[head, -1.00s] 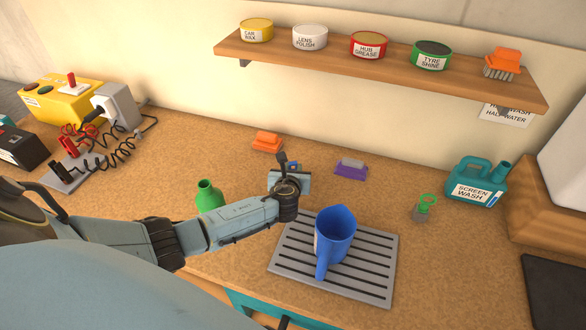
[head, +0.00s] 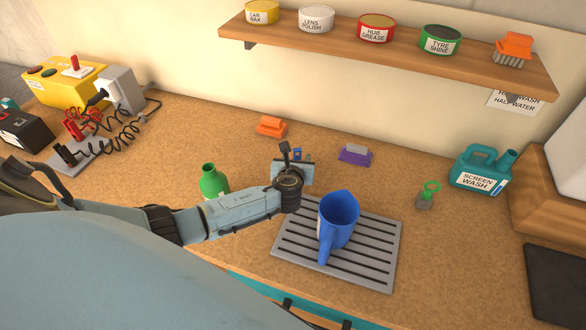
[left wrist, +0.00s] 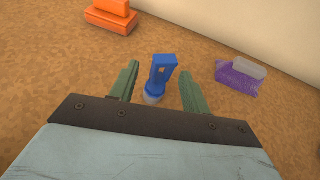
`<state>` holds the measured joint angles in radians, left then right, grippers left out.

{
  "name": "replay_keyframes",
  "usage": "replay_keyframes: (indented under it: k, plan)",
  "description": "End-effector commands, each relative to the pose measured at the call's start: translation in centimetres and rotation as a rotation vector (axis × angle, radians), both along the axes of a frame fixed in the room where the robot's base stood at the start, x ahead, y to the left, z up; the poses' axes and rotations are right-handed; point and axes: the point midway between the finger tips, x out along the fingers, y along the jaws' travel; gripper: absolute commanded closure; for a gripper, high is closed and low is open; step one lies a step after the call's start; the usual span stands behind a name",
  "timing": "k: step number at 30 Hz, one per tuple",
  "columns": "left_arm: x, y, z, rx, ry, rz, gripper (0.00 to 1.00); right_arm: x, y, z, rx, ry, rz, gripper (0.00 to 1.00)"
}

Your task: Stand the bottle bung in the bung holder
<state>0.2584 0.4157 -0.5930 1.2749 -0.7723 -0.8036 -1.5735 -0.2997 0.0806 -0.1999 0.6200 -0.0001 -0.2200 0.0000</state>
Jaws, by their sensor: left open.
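In the left wrist view a small blue piece with a slot and a round grey foot (left wrist: 160,72) stands on the worktop. It may be the bottle bung, but I cannot be sure. My left gripper (left wrist: 158,88) is open, with a green finger on each side of it, apparently not touching it. In the head view my left gripper (head: 292,174) mostly hides this piece; only a blue bit (head: 297,153) shows. A grey block with a green ring (head: 427,195) stands at the right; whether it is the bung holder is unclear. My right gripper is out of view.
A green open bottle (head: 213,180) stands behind my left forearm. A blue jug (head: 338,220) stands on a grey slatted tray (head: 370,262). An orange block (head: 271,126) and a purple block (head: 355,154) lie behind. A screen wash can (head: 482,170) is at the right.

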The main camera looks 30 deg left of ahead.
Motion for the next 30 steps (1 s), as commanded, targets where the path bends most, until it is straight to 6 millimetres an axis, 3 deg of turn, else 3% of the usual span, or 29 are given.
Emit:
replay_keyframes:
  k: [15, 21, 30]
  plan:
    - [-8.1, -3.9, 3.8, -0.002, 0.001, -0.001, 0.53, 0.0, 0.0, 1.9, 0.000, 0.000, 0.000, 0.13]
    - [-9.5, -4.6, 4.5, 0.000, 0.000, -0.001, 0.53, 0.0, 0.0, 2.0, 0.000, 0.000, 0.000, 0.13]
    - [-9.7, -4.7, 4.5, 0.000, 0.000, 0.000, 0.53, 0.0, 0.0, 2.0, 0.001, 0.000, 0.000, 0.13]
